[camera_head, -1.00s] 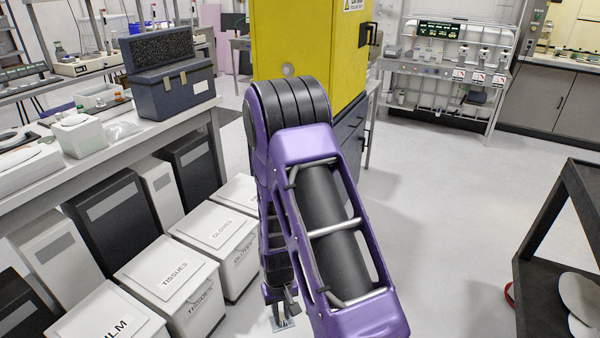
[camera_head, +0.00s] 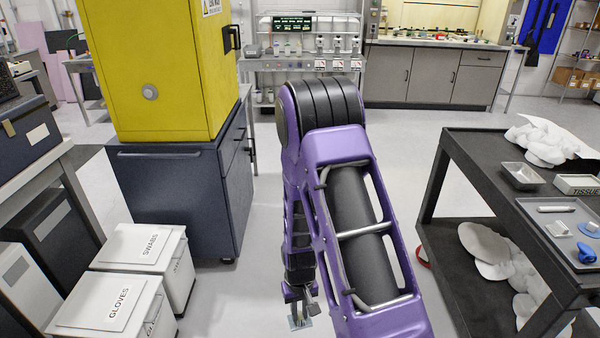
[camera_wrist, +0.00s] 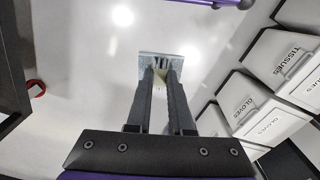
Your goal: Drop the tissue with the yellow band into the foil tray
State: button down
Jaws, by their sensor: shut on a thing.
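My gripper (camera_wrist: 161,72) is shut on a flat, pale blue-grey square tissue (camera_wrist: 146,62), held over open floor. A pale yellowish patch shows between the fingers; the rest of any band is hidden. In the head view my gripper (camera_head: 299,308) hangs low below my purple arm, with the tissue (camera_head: 299,323) at its tip. A small silvery tray (camera_head: 522,174), which looks like the foil tray, sits on the dark cart's top at the right, well apart from my gripper.
The dark cart (camera_head: 478,170) also holds a tissue box (camera_head: 578,184), a grey tray (camera_head: 560,225) with small items and crumpled white material (camera_head: 545,138). White bins (camera_head: 135,250) and a yellow cabinet (camera_head: 155,75) stand left. Floor between is clear.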

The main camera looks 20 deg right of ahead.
aim_at(521, 176)
jog(key=i+z, duration=0.25)
jog(key=z, duration=0.2)
jog(key=i+z, duration=0.2)
jog(key=z, duration=0.25)
jog(key=i+j+z, duration=0.2)
jog(key=z, duration=0.25)
jog(key=i+j+z, duration=0.2)
jog(key=z, duration=0.3)
jog(key=i+j+z, duration=0.2)
jog(key=j+z, duration=0.2)
jog(key=i+j+z, duration=0.15)
jog(key=j+z, duration=0.2)
jog(key=i+j+z, duration=0.1)
jog(key=j+z, duration=0.3)
jog(key=j, duration=0.2)
jog(key=j+z, duration=0.35)
jog(key=j, duration=0.15)
